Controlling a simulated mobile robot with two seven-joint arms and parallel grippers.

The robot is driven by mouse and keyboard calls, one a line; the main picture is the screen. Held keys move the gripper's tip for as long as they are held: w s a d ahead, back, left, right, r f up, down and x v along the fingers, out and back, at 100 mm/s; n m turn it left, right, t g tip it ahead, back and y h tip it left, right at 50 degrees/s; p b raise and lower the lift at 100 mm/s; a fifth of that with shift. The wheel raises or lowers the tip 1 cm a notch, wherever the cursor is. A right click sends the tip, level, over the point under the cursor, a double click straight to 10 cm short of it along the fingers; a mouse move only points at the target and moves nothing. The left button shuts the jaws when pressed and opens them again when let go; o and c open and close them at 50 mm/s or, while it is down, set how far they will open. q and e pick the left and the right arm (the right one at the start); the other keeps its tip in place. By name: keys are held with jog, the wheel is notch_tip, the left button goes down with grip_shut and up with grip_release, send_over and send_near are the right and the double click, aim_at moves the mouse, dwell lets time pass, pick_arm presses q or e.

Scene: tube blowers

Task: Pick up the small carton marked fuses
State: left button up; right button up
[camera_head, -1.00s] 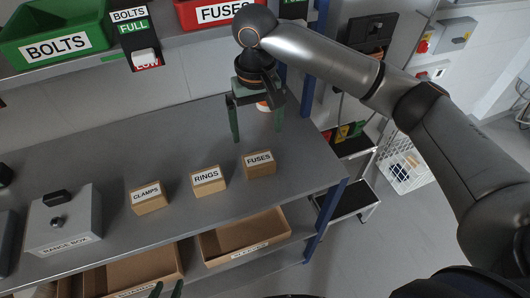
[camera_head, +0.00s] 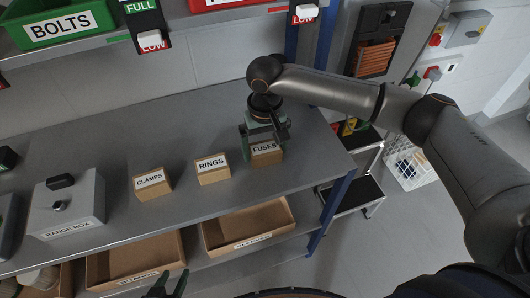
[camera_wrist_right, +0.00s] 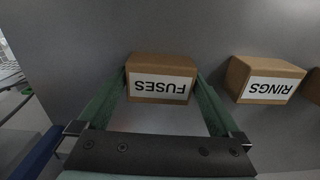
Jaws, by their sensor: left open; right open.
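The small brown fuses carton (camera_head: 268,157) stands on the grey bench top, rightmost of three cartons. It also shows in the right wrist view (camera_wrist_right: 160,79), with its label upside down. My right gripper (camera_head: 265,146) is open above and around the carton in the head view. In the right wrist view its green fingers (camera_wrist_right: 161,80) lie on either side of the carton; I cannot tell whether they touch it. The gripper hides part of the carton's top in the head view. My left gripper (camera_head: 170,284) is open and empty at the bottom edge of the head view.
The rings carton (camera_head: 213,170) stands just left of the fuses carton, and the clamps carton (camera_head: 153,183) further left. A grey range box (camera_head: 70,208) is at the left. Open trays (camera_head: 250,222) sit on the shelf below. A green bolts bin (camera_head: 60,25) is above.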

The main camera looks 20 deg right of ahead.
jog(key=shift+f, duration=0.15)
jog(key=c, duration=1)
pick_arm(q)
jog(key=shift+w+r, duration=0.1)
jog(key=shift+w, duration=0.05)
pick_arm(e)
jog(key=shift+c, duration=0.2)
